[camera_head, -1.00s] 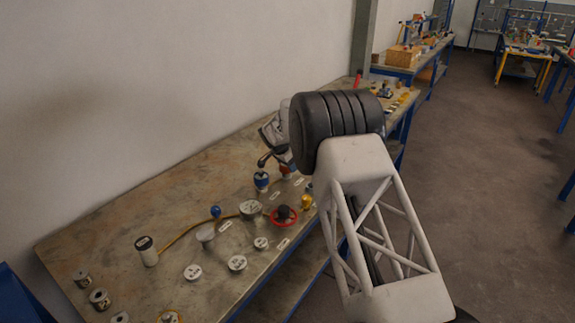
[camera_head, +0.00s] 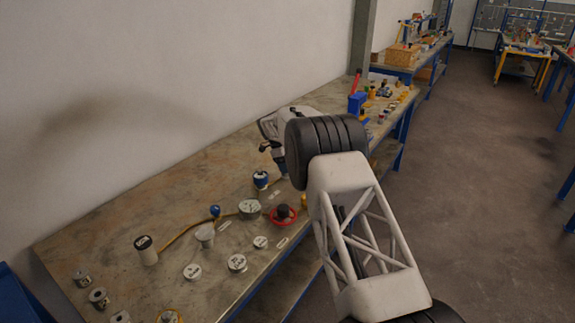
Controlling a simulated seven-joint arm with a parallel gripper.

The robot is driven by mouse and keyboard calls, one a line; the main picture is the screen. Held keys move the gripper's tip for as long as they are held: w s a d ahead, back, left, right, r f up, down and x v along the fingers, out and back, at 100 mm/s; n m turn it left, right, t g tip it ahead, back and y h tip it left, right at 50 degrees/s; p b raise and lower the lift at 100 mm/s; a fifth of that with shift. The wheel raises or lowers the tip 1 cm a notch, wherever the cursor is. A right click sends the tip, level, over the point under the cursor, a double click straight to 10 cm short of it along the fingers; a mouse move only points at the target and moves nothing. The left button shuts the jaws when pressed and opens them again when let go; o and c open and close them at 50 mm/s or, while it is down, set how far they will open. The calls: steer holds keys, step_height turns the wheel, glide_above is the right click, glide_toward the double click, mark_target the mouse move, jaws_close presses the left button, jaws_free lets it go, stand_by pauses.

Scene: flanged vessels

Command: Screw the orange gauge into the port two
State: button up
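My gripper (camera_head: 266,147) is above the far part of the bench, mostly behind my own dark, ribbed arm joint. Its fingertips are small and unclear, so I cannot tell if it is open, shut or holding anything. I cannot make out the orange gauge; my arm covers part of the bench there. The labels are too small to read, so I cannot tell which has port two.
A blue-and-white piece (camera_head: 261,180) stands just below my gripper. A red ring (camera_head: 283,215) with a dark piece is at the bench's front edge. The bench's back left is clear.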

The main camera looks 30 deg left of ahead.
steer(key=shift+r+m+g, duration=0.15)
steer(key=shift+m+g, duration=0.25)
steer(key=shift+m, duration=0.7)
steer(key=o, duration=0.9)
steer(key=shift+c, duration=0.2)
steer(key=shift+o, duration=1.4)
steer(key=shift+v, duration=3.8)
steer(key=shift+w+n, duration=0.1)
steer(key=shift+n, duration=0.2)
steer(key=shift+c, duration=0.3)
